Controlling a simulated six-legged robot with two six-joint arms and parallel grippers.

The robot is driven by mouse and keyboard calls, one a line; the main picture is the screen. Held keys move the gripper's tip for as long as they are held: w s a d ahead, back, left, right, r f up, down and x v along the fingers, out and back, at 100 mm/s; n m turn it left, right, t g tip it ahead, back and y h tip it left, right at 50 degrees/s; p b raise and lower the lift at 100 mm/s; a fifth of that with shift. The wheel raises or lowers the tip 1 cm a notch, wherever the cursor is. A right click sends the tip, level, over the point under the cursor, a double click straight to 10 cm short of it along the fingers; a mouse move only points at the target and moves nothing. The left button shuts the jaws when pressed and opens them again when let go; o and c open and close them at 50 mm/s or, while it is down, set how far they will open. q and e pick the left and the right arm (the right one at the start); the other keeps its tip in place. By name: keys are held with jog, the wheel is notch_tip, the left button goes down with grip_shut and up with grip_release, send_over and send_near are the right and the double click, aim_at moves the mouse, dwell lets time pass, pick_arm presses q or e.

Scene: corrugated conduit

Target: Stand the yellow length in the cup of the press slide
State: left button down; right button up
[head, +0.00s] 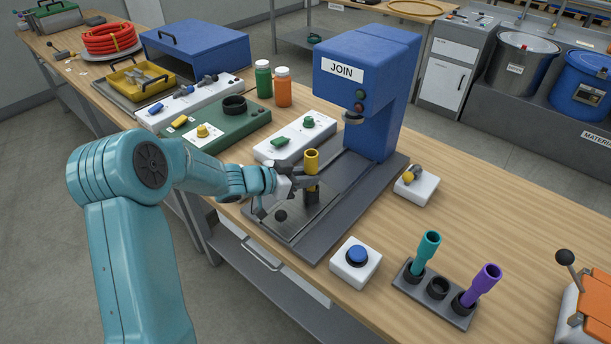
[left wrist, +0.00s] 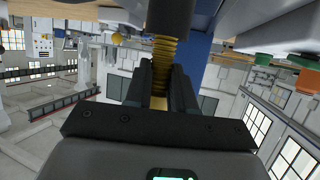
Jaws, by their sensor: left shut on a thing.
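The yellow length (head: 311,161) is a short corrugated tube, standing upright at the front of the blue press (head: 356,90) marked JOIN. My left gripper (head: 306,182) is shut on it from the left. A dark cup (head: 312,197) on the press slide is directly below the fingers, partly hidden by them. In the left wrist view the ribbed yellow length (left wrist: 164,52) runs from between my fingers (left wrist: 160,85) up to the dark cup (left wrist: 170,15). Its end meets the cup's mouth; how deep it sits cannot be told. My right gripper is not in view.
A white box with a blue button (head: 356,256) stands in front of the press base (head: 335,215). A dark rack (head: 436,290) holds a teal and a purple tube, with an empty middle cup. A white box with a green part (head: 296,137) is left of the press.

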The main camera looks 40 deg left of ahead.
pick_arm(q)
jog(key=shift+f, duration=0.2)
jog(key=c, duration=0.9)
grip_release()
jog(key=shift+o, duration=0.2)
jog(key=v, duration=1.6)
jog(key=shift+s+r+p, duration=0.15)
jog(key=shift+r+p, duration=0.05)
jog(key=shift+p, duration=0.2)
